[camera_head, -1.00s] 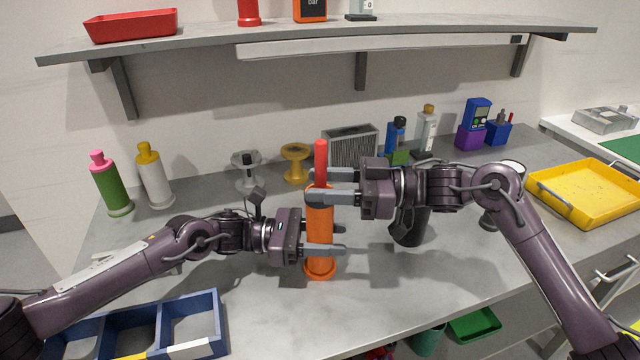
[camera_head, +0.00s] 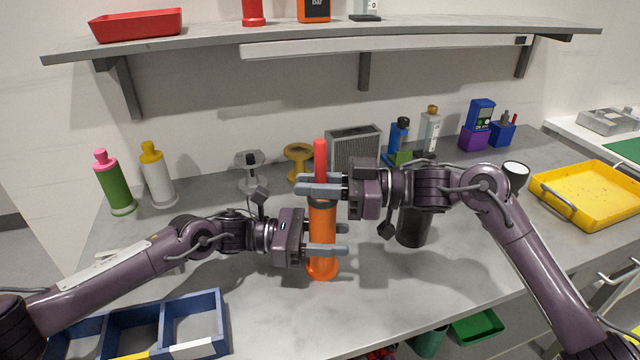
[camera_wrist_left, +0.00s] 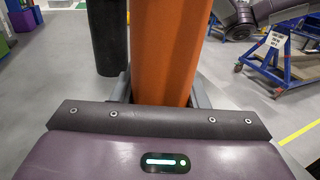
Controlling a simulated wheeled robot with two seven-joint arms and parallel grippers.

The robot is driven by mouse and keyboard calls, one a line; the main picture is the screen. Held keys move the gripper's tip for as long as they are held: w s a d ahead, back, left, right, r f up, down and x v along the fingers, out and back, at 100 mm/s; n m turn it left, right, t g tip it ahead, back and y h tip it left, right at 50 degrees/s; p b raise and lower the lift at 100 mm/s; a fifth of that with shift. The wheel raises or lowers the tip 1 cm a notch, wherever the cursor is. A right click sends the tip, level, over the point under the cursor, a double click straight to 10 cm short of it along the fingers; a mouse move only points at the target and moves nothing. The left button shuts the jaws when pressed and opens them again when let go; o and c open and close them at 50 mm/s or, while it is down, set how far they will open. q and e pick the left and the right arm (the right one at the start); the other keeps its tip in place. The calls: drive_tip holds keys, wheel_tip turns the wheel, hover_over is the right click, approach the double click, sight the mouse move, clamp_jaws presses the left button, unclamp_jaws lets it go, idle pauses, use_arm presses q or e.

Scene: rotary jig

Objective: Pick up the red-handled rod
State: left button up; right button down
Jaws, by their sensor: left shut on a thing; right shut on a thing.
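The red-handled rod (camera_head: 320,156) stands upright, its handle sticking up from the top of an orange cylinder (camera_head: 321,262). The cylinder stands on the grey bench on a wider round foot. My left gripper (camera_head: 341,239), on the arm from the left, is shut around the cylinder's body. The cylinder also shows between its fingers in the left wrist view (camera_wrist_left: 165,50). My right gripper (camera_head: 303,184), on the arm from the right, is shut on the rod low on the red handle, just above the cylinder's rim. The rod's lower part is hidden.
A black cylinder (camera_head: 412,228) stands close to the right, below my right arm. A blue divided tray (camera_head: 215,328) lies front left, a yellow tray (camera_head: 597,212) at the right. Two spools (camera_head: 299,150) and a grey grille box (camera_head: 353,148) stand behind. A shelf (camera_head: 330,40) overhangs.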

drive_tip(key=shift+r, duration=0.1)
wheel_tip(320, 180, up, 28)
idle(0.3)
use_arm(q)
drive_tip(key=o, duration=1.1)
